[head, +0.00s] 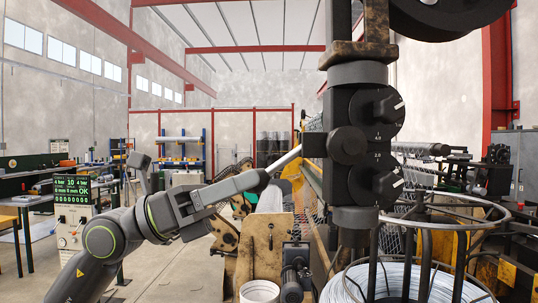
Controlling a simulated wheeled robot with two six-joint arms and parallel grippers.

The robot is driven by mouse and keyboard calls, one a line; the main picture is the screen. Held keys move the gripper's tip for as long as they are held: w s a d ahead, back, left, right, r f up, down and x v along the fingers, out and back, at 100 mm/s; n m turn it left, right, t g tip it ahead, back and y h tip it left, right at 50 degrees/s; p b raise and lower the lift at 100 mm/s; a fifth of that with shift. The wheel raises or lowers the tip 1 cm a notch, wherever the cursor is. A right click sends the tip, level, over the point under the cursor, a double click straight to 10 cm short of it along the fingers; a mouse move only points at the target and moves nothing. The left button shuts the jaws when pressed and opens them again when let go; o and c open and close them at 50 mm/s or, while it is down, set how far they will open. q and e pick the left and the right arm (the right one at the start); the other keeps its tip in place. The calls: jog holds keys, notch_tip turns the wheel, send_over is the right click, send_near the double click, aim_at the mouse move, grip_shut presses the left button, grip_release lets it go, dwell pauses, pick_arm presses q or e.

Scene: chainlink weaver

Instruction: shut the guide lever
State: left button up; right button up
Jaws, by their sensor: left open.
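The guide lever (284,161) is a pale metal rod. It slopes down and left from the dark guide head (347,145), which carries two dials. A dark grip sits at its lower left end. My left gripper (222,200) is open and comes in from the left, at the grip end of the lever. The fingers overlap the grip in the picture; whether they touch it I cannot tell. My right gripper is not in view.
A wire coil (405,284) in a ring-topped stand (465,212) is at lower right. A yellow machine frame (262,250), a motor (293,272) and a white bucket (259,292) stand below the lever. A green-screen control console (73,190) is at left. Floor shows left of the machine.

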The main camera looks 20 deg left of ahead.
aim_at(269, 172)
pick_arm(q)
jog(key=shift+p+x, duration=1)
jog(key=shift+x, duration=1.2)
grip_shut()
